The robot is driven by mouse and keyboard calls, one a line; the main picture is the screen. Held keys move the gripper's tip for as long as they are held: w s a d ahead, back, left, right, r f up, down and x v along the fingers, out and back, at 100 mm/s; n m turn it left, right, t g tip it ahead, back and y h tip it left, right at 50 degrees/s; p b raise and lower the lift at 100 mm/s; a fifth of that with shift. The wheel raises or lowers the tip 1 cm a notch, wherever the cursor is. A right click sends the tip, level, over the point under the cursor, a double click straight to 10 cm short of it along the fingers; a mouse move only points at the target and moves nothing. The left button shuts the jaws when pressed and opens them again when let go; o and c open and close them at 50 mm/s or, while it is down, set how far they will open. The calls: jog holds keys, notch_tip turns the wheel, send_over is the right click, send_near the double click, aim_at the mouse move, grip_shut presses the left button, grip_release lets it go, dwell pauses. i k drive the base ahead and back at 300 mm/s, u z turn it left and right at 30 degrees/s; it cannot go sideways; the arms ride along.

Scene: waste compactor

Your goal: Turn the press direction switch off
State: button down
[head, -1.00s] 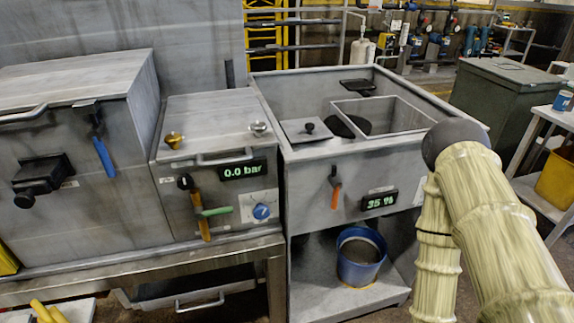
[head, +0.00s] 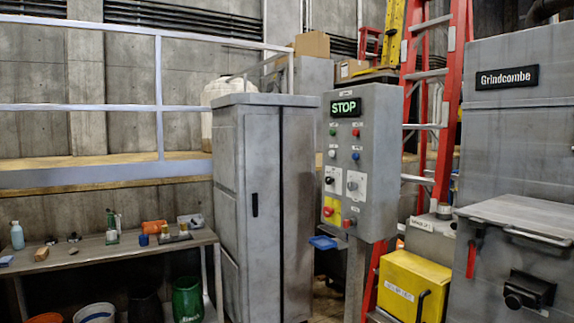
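A grey control box (head: 372,118) stands on a post right of the middle in the head view, with a lit display (head: 345,107) reading STOP. Below several coloured push buttons are two rotary switches on pale plates, a left one (head: 330,181) and a right one (head: 353,185). Their labels are too small to read, so I cannot tell which is the press direction switch or how it is set. Lower down are a red button on a yellow plate (head: 328,212) and another red button (head: 347,223). My gripper is not in view.
A tall grey cabinet (head: 262,200) stands left of the box. A yellow bin (head: 410,285), a red ladder (head: 448,120) and the grey Grindcombe machine (head: 510,130) are to the right. A workbench (head: 110,253) with bottles is at the left.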

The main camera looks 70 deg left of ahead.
aim_at(328, 181)
jog(key=u, duration=0.2)
jog(key=k, duration=0.5)
jog(key=u, duration=0.65)
jog(key=i, duration=0.8)
jog(key=u, duration=0.8)
jog(key=k, duration=0.65)
jog(key=u, duration=0.75)
jog(key=i, duration=0.6)
jog(key=u, duration=0.75)
jog(key=i, duration=0.65)
jog(key=z, duration=0.6)
jog(key=i, duration=0.65)
jog(key=z, duration=0.6)
